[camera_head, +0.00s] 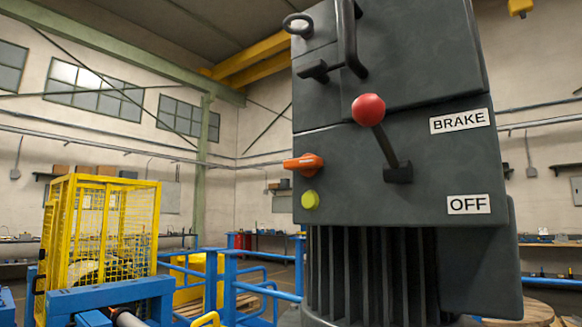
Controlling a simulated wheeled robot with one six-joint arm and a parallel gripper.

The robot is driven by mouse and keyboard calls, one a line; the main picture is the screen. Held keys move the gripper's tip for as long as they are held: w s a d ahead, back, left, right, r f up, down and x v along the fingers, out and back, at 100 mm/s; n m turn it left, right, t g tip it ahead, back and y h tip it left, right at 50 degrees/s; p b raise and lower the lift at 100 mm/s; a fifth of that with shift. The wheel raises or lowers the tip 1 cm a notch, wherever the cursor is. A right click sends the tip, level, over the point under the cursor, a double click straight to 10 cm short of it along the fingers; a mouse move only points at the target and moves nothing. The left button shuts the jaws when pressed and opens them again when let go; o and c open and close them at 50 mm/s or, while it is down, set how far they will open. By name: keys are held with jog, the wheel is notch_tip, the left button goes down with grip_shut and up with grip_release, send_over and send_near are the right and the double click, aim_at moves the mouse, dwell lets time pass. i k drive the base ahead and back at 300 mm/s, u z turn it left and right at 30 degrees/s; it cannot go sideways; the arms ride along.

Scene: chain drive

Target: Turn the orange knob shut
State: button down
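The orange knob (303,164) sits on the left side of a dark grey machine housing (440,195). Its handle part points left and lies roughly horizontal, slightly tilted. A yellow-green round button (310,200) is just below it. My gripper does not show in this view, so its state and its distance from the knob cannot be seen.
A lever with a red ball (368,110) sticks out right of the knob, near labels BRAKE (459,121) and OFF (469,204). A black bar handle (349,40) is above. Blue railings (260,290) and a yellow mesh cage (120,220) stand at left.

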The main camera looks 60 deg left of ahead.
aim_at(309, 165)
jog(key=u, duration=0.55)
jog(key=k, duration=0.95)
jog(key=u, duration=1.35)
jog(key=i, duration=0.5)
jog(key=z, duration=0.05)
